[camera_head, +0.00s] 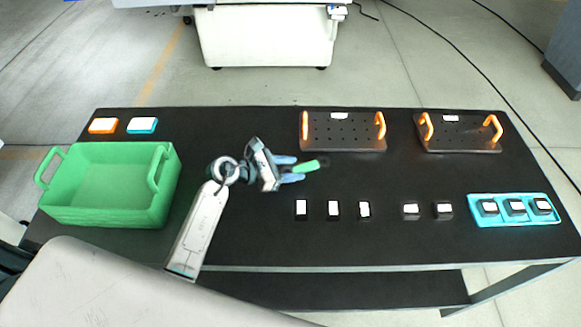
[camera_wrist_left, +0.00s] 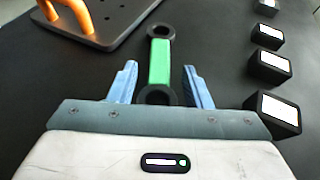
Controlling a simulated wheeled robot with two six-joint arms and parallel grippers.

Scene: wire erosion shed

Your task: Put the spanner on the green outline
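The spanner (camera_head: 307,166) has a green handle and dark ring-shaped ends, and lies near the middle of the black table. In the left wrist view the spanner (camera_wrist_left: 160,62) points away from the gripper, its near ring close to the gripper body. My left gripper (camera_head: 299,168) is open, its blue fingers on either side of the spanner. In the left wrist view the left gripper (camera_wrist_left: 160,80) shows a gap between each finger and the handle. I cannot make out a green outline in either view. My right gripper is not in view.
A green crate (camera_head: 65,213) stands at the left. Two dark perforated plates with orange handles (camera_head: 343,143) (camera_head: 458,139) lie at the back. Several small black blocks (camera_head: 333,216) line the front, beside a cyan tray (camera_head: 513,222). Orange (camera_head: 103,125) and cyan (camera_head: 142,125) pieces lie back left.

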